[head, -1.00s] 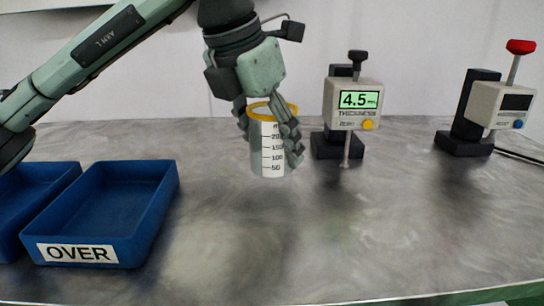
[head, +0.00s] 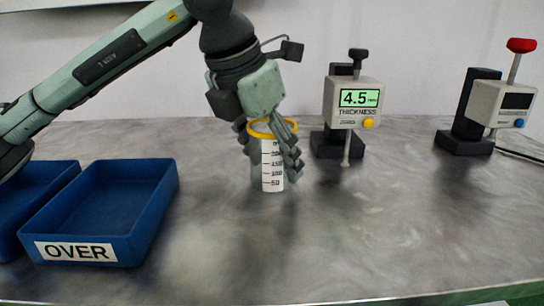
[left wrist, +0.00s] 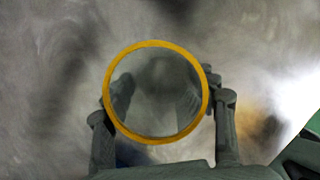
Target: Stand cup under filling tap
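The cup (head: 272,172) is a clear measuring cup with a yellow-orange rim and a white printed scale. It is upright in the middle of the head view, low over or on the grey table; I cannot tell whether its base touches. My left gripper (head: 275,165) points down and is shut on the cup, with fingers on both sides of its wall. In the left wrist view the cup's round rim (left wrist: 156,140) lies between the two fingers, and the cup looks empty. No filling tap shows in either view. My right gripper is not in view.
A thickness gauge (head: 358,98) reading 4.5 mm stands right of the cup. A second gauge with a red knob (head: 500,102) stands farther right. A blue tray labelled OVER (head: 150,225) is at left, beside another blue tray (head: 30,180). The front middle of the table (head: 350,235) is clear.

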